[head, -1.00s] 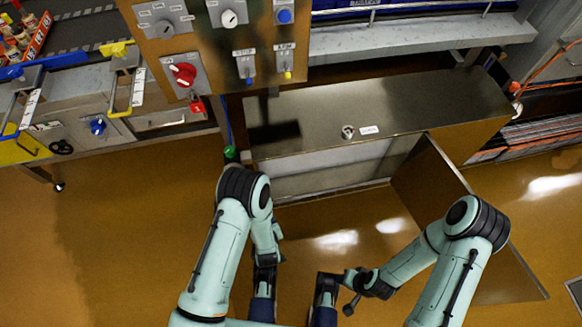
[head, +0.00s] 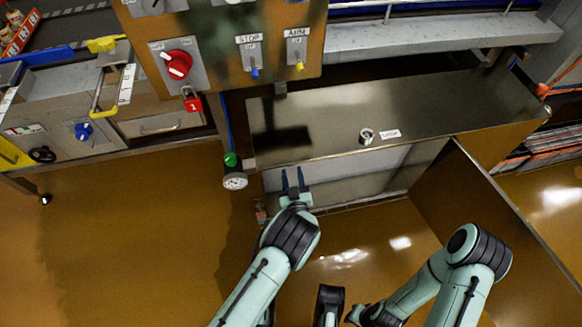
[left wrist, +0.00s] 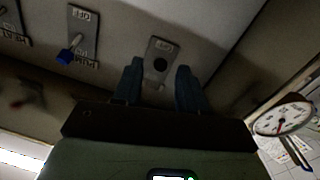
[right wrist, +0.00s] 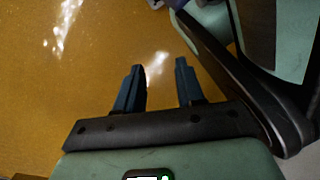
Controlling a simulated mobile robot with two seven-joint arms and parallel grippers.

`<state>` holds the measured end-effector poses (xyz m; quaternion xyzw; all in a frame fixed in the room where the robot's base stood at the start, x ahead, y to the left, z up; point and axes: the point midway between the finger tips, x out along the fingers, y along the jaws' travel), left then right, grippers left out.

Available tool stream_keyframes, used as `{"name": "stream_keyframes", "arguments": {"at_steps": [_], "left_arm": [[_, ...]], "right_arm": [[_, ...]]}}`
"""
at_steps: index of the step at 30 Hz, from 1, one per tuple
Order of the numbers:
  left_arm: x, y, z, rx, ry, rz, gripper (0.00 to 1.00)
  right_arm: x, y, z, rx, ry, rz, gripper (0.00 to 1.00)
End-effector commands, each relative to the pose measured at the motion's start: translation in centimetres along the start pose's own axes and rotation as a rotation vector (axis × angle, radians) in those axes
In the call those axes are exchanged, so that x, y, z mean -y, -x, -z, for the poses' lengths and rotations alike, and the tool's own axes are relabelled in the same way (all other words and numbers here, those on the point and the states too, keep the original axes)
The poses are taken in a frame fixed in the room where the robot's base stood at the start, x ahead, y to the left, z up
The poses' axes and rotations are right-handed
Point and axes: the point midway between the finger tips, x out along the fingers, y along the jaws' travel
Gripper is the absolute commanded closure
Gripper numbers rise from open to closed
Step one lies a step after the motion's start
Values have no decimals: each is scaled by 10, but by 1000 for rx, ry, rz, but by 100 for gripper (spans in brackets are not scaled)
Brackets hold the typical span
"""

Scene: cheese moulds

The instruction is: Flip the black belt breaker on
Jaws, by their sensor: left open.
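In the left wrist view a grey switch plate (left wrist: 162,52) with a small label carries a dark round tip (left wrist: 160,65), which appears to be the black breaker. It lies between my open left fingers in the picture; I see no contact, and its on or off position cannot be told. A blue-tipped switch (left wrist: 72,50) sits on another plate to its left. In the head view my left gripper (head: 293,172) is open and empty, pointing at the open front of the low metal cabinet (head: 330,112). My right gripper (right wrist: 160,75) is open and empty above the floor.
The cabinet door (head: 480,205) stands open at the right. A round gauge (head: 235,181) is left of my left gripper. The control panel above holds a red rotary switch (head: 177,64), with a red padlock (head: 192,100) just below it. The floor at left is clear.

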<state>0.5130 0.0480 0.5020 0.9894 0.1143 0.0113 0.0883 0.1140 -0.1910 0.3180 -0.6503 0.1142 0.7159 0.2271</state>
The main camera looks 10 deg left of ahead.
Motion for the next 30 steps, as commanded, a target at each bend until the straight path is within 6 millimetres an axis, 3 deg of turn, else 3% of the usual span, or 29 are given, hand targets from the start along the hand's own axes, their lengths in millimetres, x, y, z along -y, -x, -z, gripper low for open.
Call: {"name": "stream_keyframes", "arguments": {"at_steps": [6,18,19,22,23,30], "left_arm": [[1,-31,-1,-1,0,1,58],[0,-39,0,2,-1,0,58],[0,-39,0,2,-1,0,62],[0,-39,0,2,-1,0,94],[0,-39,0,2,-1,0,100],[1,-39,2,25,3,7,100]], "right_arm": [[-12,-10,-14,55,-17,-23,62],[-15,-11,-19,73,-22,-31,62],[-15,-11,-19,72,-22,-31,62],[-15,-11,-19,72,-22,-31,62],[-15,-11,-19,72,-21,-31,62],[-10,-6,-13,49,-14,-21,62]]}}
